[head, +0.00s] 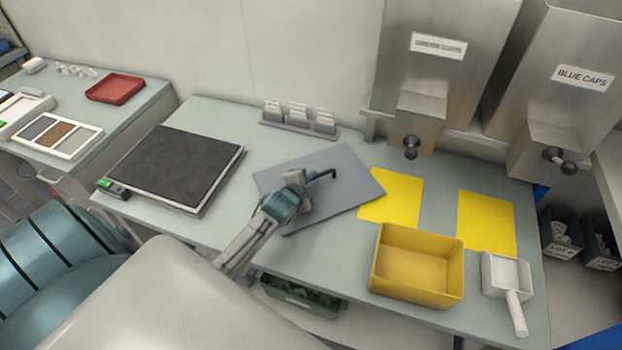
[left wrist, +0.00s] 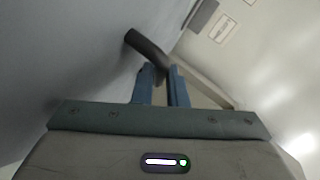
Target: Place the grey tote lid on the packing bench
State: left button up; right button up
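The grey tote lid (head: 345,185) is a flat blue-grey panel over the middle of the packing bench (head: 215,118), turned at an angle. Its right corner overlaps a yellow mat in the head view. I cannot tell whether it rests on the bench or is slightly above it. A black bent handle (head: 325,173) stands on it and shows in the left wrist view (left wrist: 146,48). My left gripper (head: 308,179) is at the handle, its two blue fingers (left wrist: 161,76) close together on the handle's end. My right gripper is not in view.
A dark-topped platform (head: 172,165) stands left of the lid. Right are yellow mats (head: 394,197) (head: 487,222), a yellow bin (head: 416,268) and a white scoop (head: 507,275). A small rack (head: 298,116) and cap dispensers (head: 425,60) stand behind.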

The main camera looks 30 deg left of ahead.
pick_arm(q)
jog(key=o, duration=0.4)
jog(key=shift+r, duration=0.1)
jog(key=b+v, duration=0.1)
jog(key=v, duration=1.1)
jog(key=shift+b, duration=0.3)
